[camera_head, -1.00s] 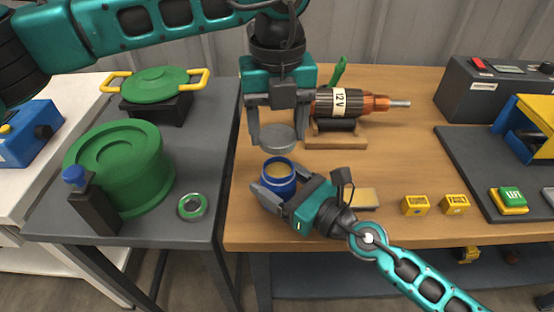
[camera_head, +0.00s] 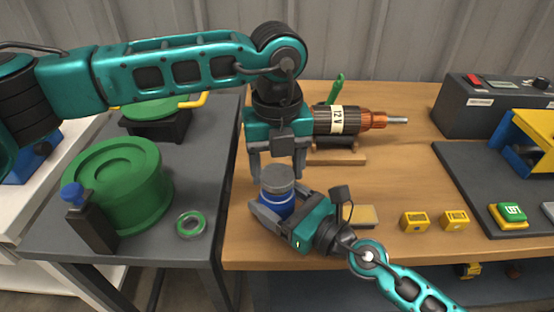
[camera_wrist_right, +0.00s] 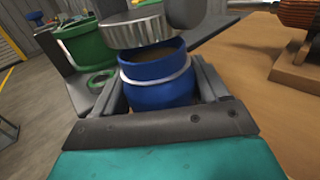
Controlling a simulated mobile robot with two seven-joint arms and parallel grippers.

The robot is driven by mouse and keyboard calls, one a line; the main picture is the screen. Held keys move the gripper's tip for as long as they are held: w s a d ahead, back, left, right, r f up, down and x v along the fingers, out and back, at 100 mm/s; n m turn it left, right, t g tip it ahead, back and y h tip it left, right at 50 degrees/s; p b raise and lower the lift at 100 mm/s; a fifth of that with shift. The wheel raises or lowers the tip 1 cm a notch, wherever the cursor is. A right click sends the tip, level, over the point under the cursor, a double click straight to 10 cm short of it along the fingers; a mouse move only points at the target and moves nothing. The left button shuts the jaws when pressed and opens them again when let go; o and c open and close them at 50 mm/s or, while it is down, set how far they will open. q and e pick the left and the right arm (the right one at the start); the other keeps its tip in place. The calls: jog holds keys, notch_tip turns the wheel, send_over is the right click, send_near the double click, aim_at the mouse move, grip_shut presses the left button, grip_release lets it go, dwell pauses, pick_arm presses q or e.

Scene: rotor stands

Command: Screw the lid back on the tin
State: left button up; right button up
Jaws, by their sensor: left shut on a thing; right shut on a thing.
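The blue tin (camera_head: 278,207) with a pale band stands at the wooden table's front left. It also shows in the right wrist view (camera_wrist_right: 157,83), between my right gripper's fingers. My right gripper (camera_head: 282,210) is shut on the tin from the front right. My left gripper (camera_head: 277,172) points down and is shut on the grey lid (camera_head: 277,178), right above the tin. In the right wrist view the ribbed lid (camera_wrist_right: 138,30) looks slightly tilted, and a strip of the tin's open mouth (camera_wrist_right: 158,54) shows under it. Lid and tin look apart there.
Behind stands a copper rotor (camera_head: 350,120) on a wooden cradle (camera_head: 338,158). A tan block (camera_head: 364,216) and yellow cubes (camera_head: 414,222) lie to the right. A green drum (camera_head: 120,185) and a green ring (camera_head: 190,224) are on the dark table (camera_head: 205,150) at left.

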pick_arm(q)
jog(key=shift+f, duration=0.4)
jog(key=shift+f, duration=0.6)
